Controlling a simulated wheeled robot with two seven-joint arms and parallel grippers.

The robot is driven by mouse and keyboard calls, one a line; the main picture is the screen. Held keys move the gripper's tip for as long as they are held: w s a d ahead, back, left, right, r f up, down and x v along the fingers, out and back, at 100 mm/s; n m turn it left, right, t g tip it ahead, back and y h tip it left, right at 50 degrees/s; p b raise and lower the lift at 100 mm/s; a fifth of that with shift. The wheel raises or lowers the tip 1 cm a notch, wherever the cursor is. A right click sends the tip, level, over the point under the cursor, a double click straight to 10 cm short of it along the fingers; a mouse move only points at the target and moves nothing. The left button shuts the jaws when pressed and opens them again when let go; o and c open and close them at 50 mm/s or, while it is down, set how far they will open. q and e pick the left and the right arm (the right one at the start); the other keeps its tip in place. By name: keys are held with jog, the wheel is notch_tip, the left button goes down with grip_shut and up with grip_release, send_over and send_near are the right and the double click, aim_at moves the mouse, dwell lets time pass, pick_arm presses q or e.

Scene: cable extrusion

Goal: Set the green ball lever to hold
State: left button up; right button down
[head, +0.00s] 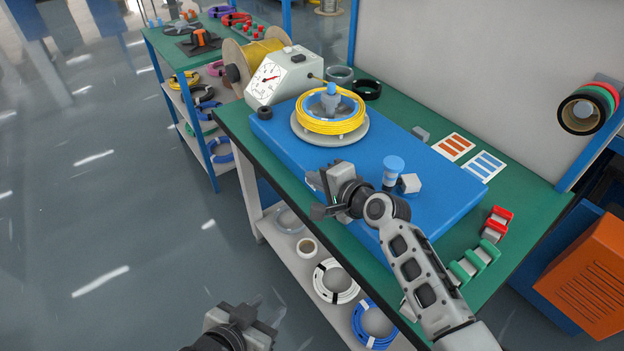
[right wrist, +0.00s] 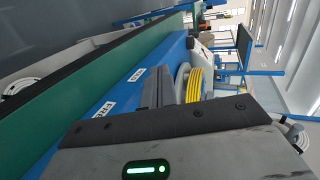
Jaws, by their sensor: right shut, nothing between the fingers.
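I cannot make out the green ball lever in either view; it may be hidden behind my right gripper. My right gripper (head: 322,188) is over the near left edge of the blue platform (head: 400,155), shut and empty. Its closed fingers also show in the right wrist view (right wrist: 165,88). There, two white labels lie on the blue surface, an upper one (right wrist: 137,74) and a lower one (right wrist: 103,108); their small text is hard to read. My left gripper (head: 268,312) is low over the floor, away from the bench; its finger gap is unclear.
A yellow cable coil (head: 328,123) sits on a round turntable on the platform. A blue-capped post (head: 393,170) stands right of my right gripper. A white dial gauge (head: 283,77) is behind. Red and green clips (head: 475,262) lie at the bench's right. Coils fill the lower shelf (head: 300,275).

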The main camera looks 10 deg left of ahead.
pick_arm(q)
jog(key=shift+w+r, duration=0.3)
dwell(0.8)
